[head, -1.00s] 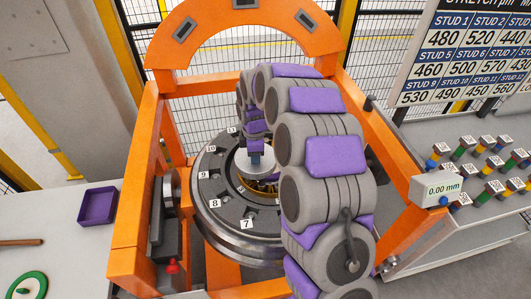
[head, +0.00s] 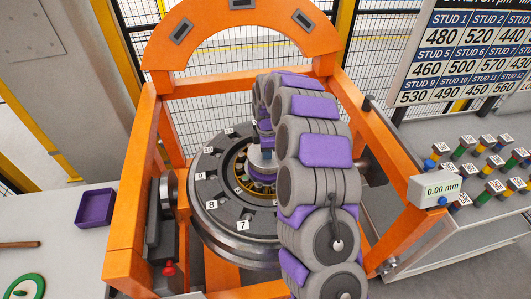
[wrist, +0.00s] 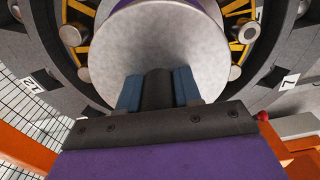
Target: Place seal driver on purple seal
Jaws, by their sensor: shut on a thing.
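My gripper (wrist: 158,92) is shut on the dark handle (wrist: 158,88) of the seal driver. The driver's round silver plate (wrist: 155,45) fills the upper middle of the wrist view. In the head view the driver (head: 261,160) is over the wheel hub, partly hidden by my arm. The purple seal (wrist: 213,10) shows as a thin edge past the plate in the wrist view. In the head view purple (head: 262,179) shows just below the plate. The plate hides most of the seal, and I cannot tell whether they touch.
The dark wheel (head: 213,190) with numbered tags and a yellow inner ring lies inside the orange gantry (head: 133,190). A purple tray (head: 95,207) is on the left bench. A gauge reading 0.00 mm (head: 436,190) and several studs (head: 490,170) are at the right.

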